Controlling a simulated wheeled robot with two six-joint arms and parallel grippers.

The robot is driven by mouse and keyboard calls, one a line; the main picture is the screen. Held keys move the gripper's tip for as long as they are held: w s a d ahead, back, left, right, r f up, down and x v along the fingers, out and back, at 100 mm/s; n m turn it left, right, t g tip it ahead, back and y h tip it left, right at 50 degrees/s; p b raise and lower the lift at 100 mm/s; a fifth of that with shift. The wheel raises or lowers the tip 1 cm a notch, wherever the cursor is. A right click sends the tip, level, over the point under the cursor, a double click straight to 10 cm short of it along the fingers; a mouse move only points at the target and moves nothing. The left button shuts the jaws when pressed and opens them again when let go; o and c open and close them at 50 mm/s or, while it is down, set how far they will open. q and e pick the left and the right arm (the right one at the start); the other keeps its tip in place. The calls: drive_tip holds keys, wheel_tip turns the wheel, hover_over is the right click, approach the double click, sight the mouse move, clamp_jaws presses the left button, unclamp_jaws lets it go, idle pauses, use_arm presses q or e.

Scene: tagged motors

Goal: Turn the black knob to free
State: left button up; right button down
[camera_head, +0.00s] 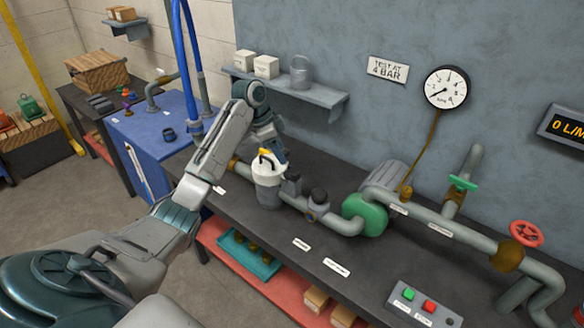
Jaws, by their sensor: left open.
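A small dark spot (449,321) on the grey control box (402,303) may be another knob, too small to tell. My left gripper (268,158) is open at the top of a white-and-grey canister (268,195), left of the dark cap and apart from it. A yellow part shows there; contact with the canister cannot be told. My right gripper is out of view.
A green pump (364,214), grey pipes, a red handwheel (526,233) and a green lever (462,183) stand along the dark bench (290,262). A gauge (446,88) and a shelf (322,94) are on the wall. The front of the bench is mostly clear.

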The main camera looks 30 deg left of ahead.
sight(294, 171)
use_arm(q)
drive_tip(key=p+x, duration=0.1)
drive_tip(key=x, duration=0.1)
drive_tip(key=p+x, duration=0.1)
drive_tip(key=x, duration=0.2)
drive_tip(key=p+x, duration=0.2)
drive_tip(key=x, duration=0.1)
drive_tip(key=shift+w+r, duration=0.15)
drive_tip(key=shift+w, duration=0.25)
drive_tip(key=shift+w+d+f, duration=0.1)
drive_tip(key=shift+d+f, duration=0.1)
drive_tip(key=shift+f, duration=0.4)
drive_tip(key=c, duration=1)
